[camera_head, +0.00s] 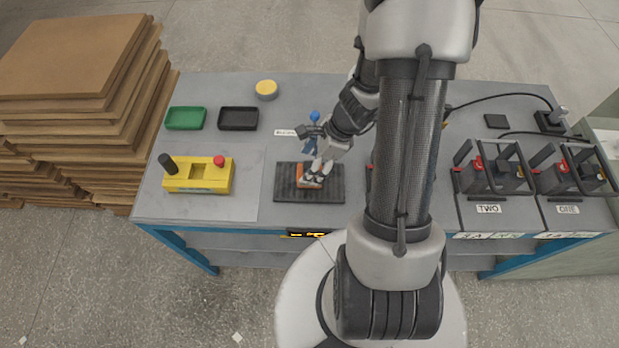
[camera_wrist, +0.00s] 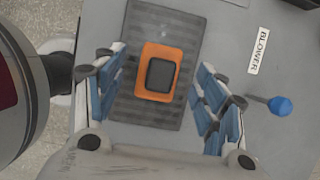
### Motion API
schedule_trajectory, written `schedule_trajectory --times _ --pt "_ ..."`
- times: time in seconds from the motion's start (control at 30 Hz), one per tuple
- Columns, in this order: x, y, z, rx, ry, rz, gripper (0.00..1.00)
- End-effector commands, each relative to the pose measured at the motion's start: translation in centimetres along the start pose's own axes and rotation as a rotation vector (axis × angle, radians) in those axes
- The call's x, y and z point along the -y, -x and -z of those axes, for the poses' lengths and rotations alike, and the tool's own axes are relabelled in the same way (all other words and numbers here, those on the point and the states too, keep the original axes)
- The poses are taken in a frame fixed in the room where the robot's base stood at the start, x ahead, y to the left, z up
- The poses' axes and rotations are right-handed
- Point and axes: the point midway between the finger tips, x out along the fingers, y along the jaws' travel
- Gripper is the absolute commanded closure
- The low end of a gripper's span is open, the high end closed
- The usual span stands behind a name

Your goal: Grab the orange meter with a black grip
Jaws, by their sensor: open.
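The orange meter (camera_wrist: 143,80) with its black grip (camera_wrist: 160,74) lies on a dark ribbed mat (camera_wrist: 160,114) in the wrist view. In the head view the meter (camera_head: 301,180) is partly hidden behind my gripper (camera_head: 314,168), which is over the mat (camera_head: 335,188). In the wrist view my gripper (camera_wrist: 162,88) is open, with blue-padded fingers to the left and right of the meter. A gap shows between each finger and the meter. The meter looks slightly turned in the wrist view.
A blue-knobbed handle (camera_wrist: 280,106) stands near the BLOWER label (camera_wrist: 259,51). A yellow box (camera_head: 201,176) with a black post and red button is left of the mat. Green (camera_head: 186,118) and black (camera_head: 238,118) trays are behind it. Battery bays (camera_head: 488,182) stand at right.

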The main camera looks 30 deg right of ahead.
Motion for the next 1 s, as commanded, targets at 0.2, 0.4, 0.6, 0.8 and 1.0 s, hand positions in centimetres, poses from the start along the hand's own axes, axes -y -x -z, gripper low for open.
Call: schedule_trajectory --times 0.2,0.4,0.6,0.8,1.0 --pt "0.0 -1.6 0.0 0.000 0.001 -0.001 0.35" --pt "0.0 -4.8 0.4 0.000 0.002 -0.003 0.35" --pt "0.0 -6.4 0.2 0.000 0.001 0.000 0.35" --pt "0.1 -6.3 0.2 0.000 0.001 0.000 0.35" --pt "0.1 -6.2 0.2 0.000 0.001 0.000 0.47"
